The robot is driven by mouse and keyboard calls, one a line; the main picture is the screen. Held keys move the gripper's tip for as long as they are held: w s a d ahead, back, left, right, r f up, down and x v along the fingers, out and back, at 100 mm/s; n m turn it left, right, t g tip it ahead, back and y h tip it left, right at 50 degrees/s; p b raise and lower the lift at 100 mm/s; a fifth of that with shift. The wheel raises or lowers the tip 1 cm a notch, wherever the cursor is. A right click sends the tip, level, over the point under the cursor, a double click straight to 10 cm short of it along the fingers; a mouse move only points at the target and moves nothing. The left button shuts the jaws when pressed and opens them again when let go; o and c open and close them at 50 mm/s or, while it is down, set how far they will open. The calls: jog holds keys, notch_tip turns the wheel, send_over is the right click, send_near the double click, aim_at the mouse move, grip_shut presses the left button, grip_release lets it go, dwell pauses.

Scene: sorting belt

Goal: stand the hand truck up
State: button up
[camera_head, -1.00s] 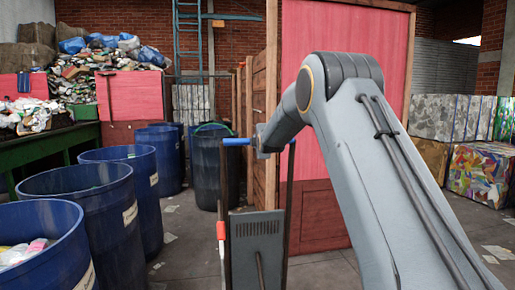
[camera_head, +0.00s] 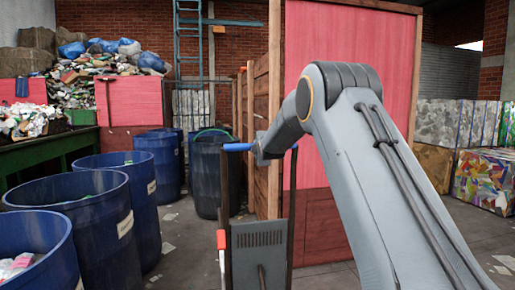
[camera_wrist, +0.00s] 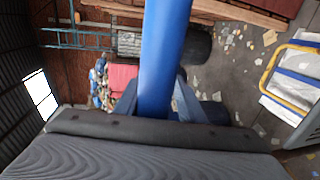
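The hand truck (camera_head: 258,250) shows at the lower middle of the head view, with dark uprights, a grey slotted plate and a blue bar handle (camera_head: 238,147) on top. Its uprights look near vertical there; I cannot tell how far it leans toward or away from me. Its wheels and foot are out of frame. My gripper (camera_head: 262,152) is at the handle's middle, partly hidden by my arm. In the wrist view, the blue handle (camera_wrist: 163,50) runs between my gripper's two fingers (camera_wrist: 158,105), which lie close against both sides.
Blue barrels (camera_head: 95,215) line the left side, and a dark barrel (camera_head: 207,175) stands behind the truck. A red panel with wooden framing (camera_head: 345,85) stands close behind on the right. Compressed bales (camera_head: 485,180) are at far right. Some floor on the right is open, with scraps.

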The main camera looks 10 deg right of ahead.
jog(key=shift+o, duration=1)
jog(key=shift+w+f, duration=0.1)
jog(key=shift+f, duration=0.45)
jog(key=shift+r, duration=0.2)
jog(key=shift+r, duration=0.25)
jog(key=s, duration=0.3)
jog(key=s+r+b, duration=0.1)
jog(key=s, duration=0.3)
jog(key=shift+s+r, duration=0.2)
jog(key=shift+s, duration=0.15)
